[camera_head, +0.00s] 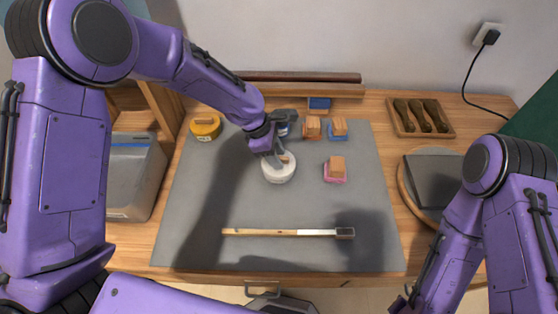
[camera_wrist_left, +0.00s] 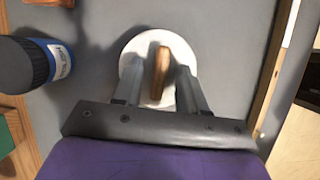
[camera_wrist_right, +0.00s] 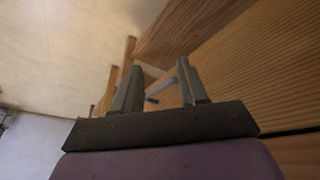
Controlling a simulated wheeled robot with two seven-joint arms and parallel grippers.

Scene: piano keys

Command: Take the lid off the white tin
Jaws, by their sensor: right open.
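The white tin (camera_head: 278,172) stands on the grey mat, with its round white lid (camera_wrist_left: 134,58) on it. A wooden knob (camera_wrist_left: 159,70) rises from the middle of the lid. My left gripper (camera_wrist_left: 158,82) is over the lid, with one finger on each side of the knob. Gaps show between the fingers and the knob, so it is open. In the head view the left gripper (camera_head: 278,158) partly covers the tin. My right gripper (camera_wrist_right: 157,82) is open and empty, low beside the table.
The grey mat (camera_head: 205,215) holds a yellow tape-like roll (camera_head: 205,128), several wooden blocks with coloured bases and a long wooden-handled tool (camera_head: 285,232) in front. A dark-capped blue bottle (camera_wrist_left: 30,62) stands close to the left gripper. A tool tray (camera_head: 422,118) lies at back right.

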